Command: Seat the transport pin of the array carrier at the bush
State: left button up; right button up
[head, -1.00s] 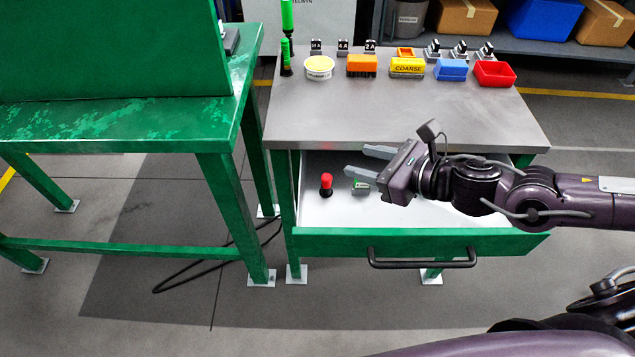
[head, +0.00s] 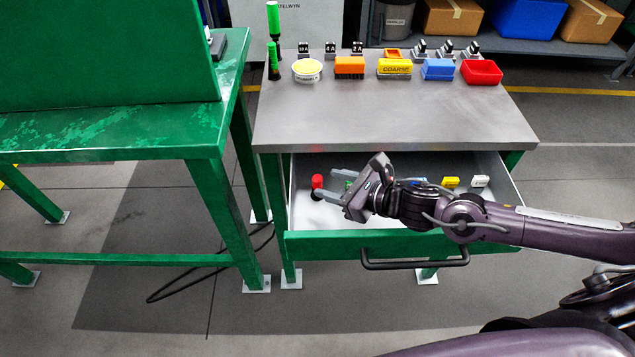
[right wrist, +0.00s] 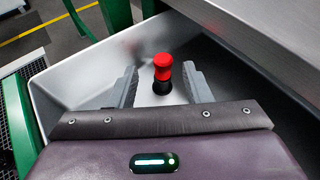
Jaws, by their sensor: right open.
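A small pin with a red cap (head: 317,181) and a black lower part stands upright in the open drawer (head: 440,240), near its left wall. It also shows in the right wrist view (right wrist: 162,68), framed by the two fingers. My right gripper (head: 326,183) is open and low over the drawer, its fingertips close to the right of the pin in the head view. I cannot tell whether the pin stands between the tips or just past them. No finger visibly touches it. The array carrier and the bush cannot be made out. My left gripper is out of view.
A grey worktop (head: 390,120) overhangs the drawer's back. A green block is partly hidden by my fingers. A green table (head: 110,135) stands left.

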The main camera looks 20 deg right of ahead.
aim_at(318, 186)
jog(key=shift+x, duration=1.2)
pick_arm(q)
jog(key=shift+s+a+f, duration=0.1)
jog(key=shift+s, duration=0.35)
pick_arm(e)
jog(key=shift+c, duration=0.4)
grip_shut()
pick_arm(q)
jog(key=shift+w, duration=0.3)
